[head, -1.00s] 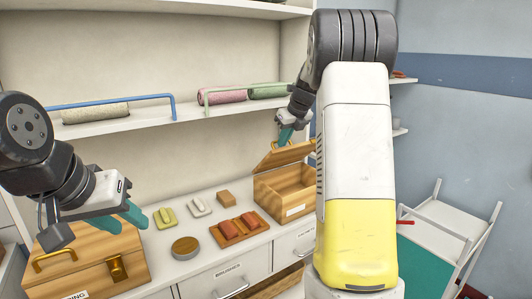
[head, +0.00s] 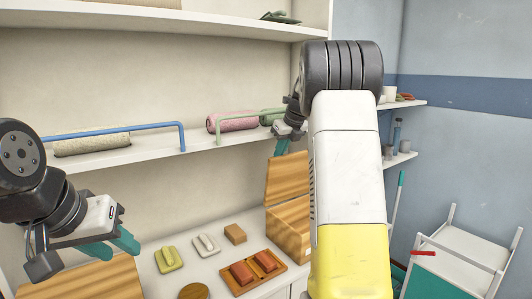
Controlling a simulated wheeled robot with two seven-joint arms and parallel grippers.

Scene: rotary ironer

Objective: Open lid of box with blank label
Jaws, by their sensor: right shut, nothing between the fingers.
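The right wooden box (head: 288,228) stands on the counter, partly hidden behind my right arm. Its lid (head: 287,180) is raised and stands nearly upright. The box's label is outside the current view; earlier a white label showed on its front. My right gripper (head: 281,146) is shut and empty, its teal fingers pointing down right at the lid's top edge; whether they touch it I cannot tell. My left gripper (head: 112,246) is open and empty, above the left wooden box (head: 95,281), whose top is only partly in view.
A yellow block (head: 168,259), a white block (head: 206,244), a small wooden block (head: 235,234) and a tray (head: 277,281) with red blocks lie between the boxes. A shelf with a blue rail (head: 115,131) and rolls runs above. A white cart (head: 460,250) stands at the right.

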